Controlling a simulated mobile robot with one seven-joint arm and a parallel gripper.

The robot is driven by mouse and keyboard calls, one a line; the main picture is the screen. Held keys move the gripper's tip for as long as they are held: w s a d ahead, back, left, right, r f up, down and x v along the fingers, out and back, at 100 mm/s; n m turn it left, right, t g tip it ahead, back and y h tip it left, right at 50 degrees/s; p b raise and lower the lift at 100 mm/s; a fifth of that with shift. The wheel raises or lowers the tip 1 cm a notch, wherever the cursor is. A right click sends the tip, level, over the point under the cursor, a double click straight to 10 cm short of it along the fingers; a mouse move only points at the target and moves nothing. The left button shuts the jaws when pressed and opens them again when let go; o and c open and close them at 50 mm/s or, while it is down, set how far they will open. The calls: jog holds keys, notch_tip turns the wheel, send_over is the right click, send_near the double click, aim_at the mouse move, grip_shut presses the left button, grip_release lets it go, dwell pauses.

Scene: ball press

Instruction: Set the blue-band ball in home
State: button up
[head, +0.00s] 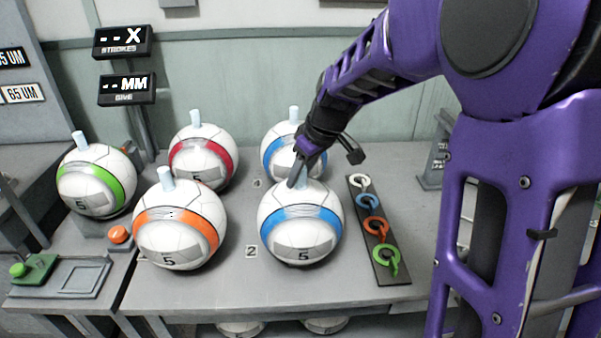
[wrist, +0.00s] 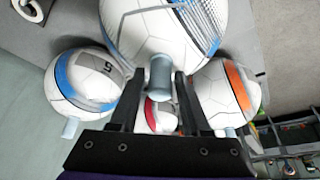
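Two balls with blue bands stand on the grey table. The front blue-band ball (head: 300,222) is near the label "2", and the rear blue-band ball (head: 279,150) is behind it. Each has a pale peg on top. My gripper (head: 299,178) is at the front ball's top. In the wrist view my gripper (wrist: 159,80) has a finger on either side of that ball's peg (wrist: 160,72), with small gaps showing; it looks open. The front ball (wrist: 150,30) fills the top of that view, and the rear one (wrist: 85,82) is at left. No marking reading "home" is visible.
An orange-band ball (head: 178,235) stands left of the front blue one, a red-band ball (head: 203,160) behind it. A green-band ball (head: 92,185) sits at far left. A dark board (head: 393,272) with coloured rings lies at right. Green and orange buttons are at left.

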jog(key=shift+o, duration=0.7)
jog(key=shift+r, duration=0.25)
jog(key=p+v, duration=0.2)
jog(key=v, duration=1)
jog(key=shift+r, duration=0.1)
